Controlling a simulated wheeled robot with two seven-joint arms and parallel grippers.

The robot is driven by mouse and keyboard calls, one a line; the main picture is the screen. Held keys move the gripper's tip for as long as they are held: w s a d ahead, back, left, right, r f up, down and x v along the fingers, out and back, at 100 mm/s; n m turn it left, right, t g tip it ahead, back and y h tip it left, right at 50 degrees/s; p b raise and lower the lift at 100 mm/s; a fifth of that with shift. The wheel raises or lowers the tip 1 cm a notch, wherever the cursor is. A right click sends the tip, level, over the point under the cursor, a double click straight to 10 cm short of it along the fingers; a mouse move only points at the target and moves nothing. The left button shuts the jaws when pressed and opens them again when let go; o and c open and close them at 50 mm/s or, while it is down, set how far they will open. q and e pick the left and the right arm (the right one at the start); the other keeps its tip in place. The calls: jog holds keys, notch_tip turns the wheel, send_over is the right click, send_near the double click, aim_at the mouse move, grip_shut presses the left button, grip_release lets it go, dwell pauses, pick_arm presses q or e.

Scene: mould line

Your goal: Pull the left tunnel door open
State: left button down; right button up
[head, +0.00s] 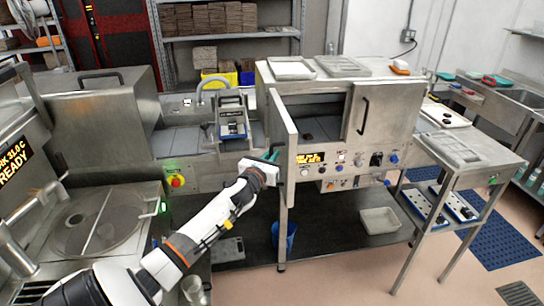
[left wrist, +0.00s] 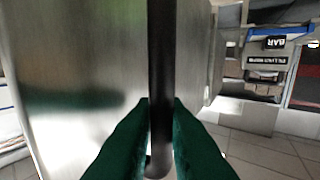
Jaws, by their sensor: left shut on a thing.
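The tunnel (head: 345,75) is a steel cabinet right of centre in the head view. Its left door (head: 283,125) stands swung outward, seen nearly edge-on, and part of the inside shows beside it. My left gripper (head: 272,154) is at the door's left side, its green fingers partly hidden by the arm's end. In the left wrist view the green fingers (left wrist: 160,125) are shut on a vertical black handle (left wrist: 161,60) in front of the steel door panel. My right gripper is not in view.
The right tunnel door (head: 385,108) is closed, with its own black handle. A control panel (head: 345,160) with knobs and a lit display sits below the opening. A steel side table (head: 468,150) stands at the right. Open floor (head: 340,270) lies in front.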

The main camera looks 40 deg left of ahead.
pick_arm(q)
jog(key=c, duration=1.5)
grip_release()
jog(key=shift+a+r, duration=0.15)
jog(key=shift+r, duration=0.05)
jog(key=shift+c, duration=0.2)
jog(key=shift+w+f, duration=0.1)
jog(key=shift+f, duration=0.1)
jog(key=b+v, duration=0.3)
jog(key=v, duration=0.9)
